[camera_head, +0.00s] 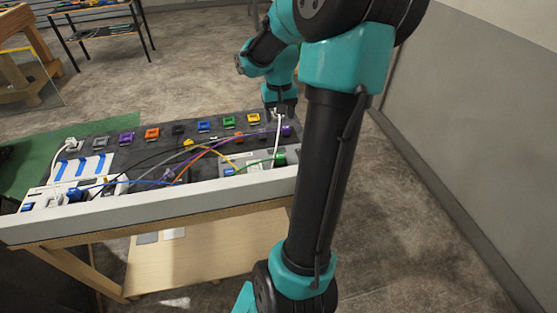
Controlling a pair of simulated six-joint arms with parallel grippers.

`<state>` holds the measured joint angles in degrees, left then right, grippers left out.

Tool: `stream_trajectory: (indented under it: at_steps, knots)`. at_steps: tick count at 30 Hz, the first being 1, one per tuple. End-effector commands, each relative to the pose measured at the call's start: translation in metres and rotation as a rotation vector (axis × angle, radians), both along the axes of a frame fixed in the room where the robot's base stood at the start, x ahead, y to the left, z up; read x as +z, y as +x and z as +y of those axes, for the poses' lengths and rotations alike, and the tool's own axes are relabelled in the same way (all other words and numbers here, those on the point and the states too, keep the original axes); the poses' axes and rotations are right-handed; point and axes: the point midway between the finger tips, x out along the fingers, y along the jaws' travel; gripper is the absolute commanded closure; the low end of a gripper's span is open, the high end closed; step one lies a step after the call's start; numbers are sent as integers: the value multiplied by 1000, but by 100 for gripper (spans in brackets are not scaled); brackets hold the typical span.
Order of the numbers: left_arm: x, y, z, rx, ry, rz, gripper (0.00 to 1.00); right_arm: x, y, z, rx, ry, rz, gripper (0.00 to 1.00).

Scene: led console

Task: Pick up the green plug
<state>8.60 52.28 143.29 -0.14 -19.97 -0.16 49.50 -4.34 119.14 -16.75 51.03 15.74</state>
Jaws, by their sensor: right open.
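A green plug (280,160) sits at the front right of the console, beside a small grey panel and close to my right arm. A similar small green block (229,121) is in the coloured row at the back; I cannot tell whether it is a socket or a plug. My right gripper (279,114) is open and points down over the back right corner of the console, behind the green plug and apart from it. My left gripper is not in view.
The console (110,212) lies on a wooden table and holds a row of coloured blocks. Purple, orange, yellow, black and blue cables cross its middle. A white unit with blue strips (80,170) stands at the left. Open floor lies right of the table, before a wall.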

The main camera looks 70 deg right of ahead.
Motion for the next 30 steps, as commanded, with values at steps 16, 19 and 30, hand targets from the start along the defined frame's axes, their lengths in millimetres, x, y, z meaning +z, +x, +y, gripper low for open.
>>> stream_trajectory:
  at_steps: [16, 19, 30]
  knots:
    - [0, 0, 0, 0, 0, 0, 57, -31, 1, 0, 1, 3, 1, 38]
    - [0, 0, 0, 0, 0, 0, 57, -48, 1, 0, 2, 2, 2, 38]
    - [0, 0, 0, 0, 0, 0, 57, -109, 1, 0, 3, 2, 0, 38]
